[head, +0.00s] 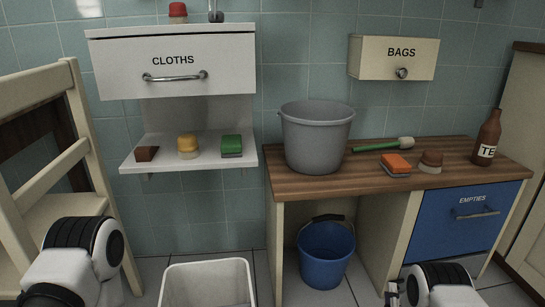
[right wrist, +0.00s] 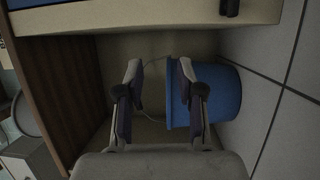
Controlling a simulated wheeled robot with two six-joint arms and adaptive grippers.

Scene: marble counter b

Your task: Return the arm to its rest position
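My right arm shows at the bottom right of the head view, with part of my right gripper (head: 392,292) at the frame's lower edge, in front of the counter. In the right wrist view my right gripper (right wrist: 158,75) has its two fingers apart with nothing between them. The blue bucket (right wrist: 218,98) lies beyond the fingers in that view, apart from them as far as I can tell. My left arm shows at the bottom left of the head view; its gripper is outside the frame.
A wooden counter (head: 330,184) holds a grey bucket (head: 315,140), brushes, an orange sponge (head: 396,163) and a brown bottle (head: 487,138). The blue bucket (head: 325,254) stands beneath. The blue EMPTIES drawer (head: 450,225) is shut. A white bin (head: 205,266) and a chair (head: 40,90) stand left.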

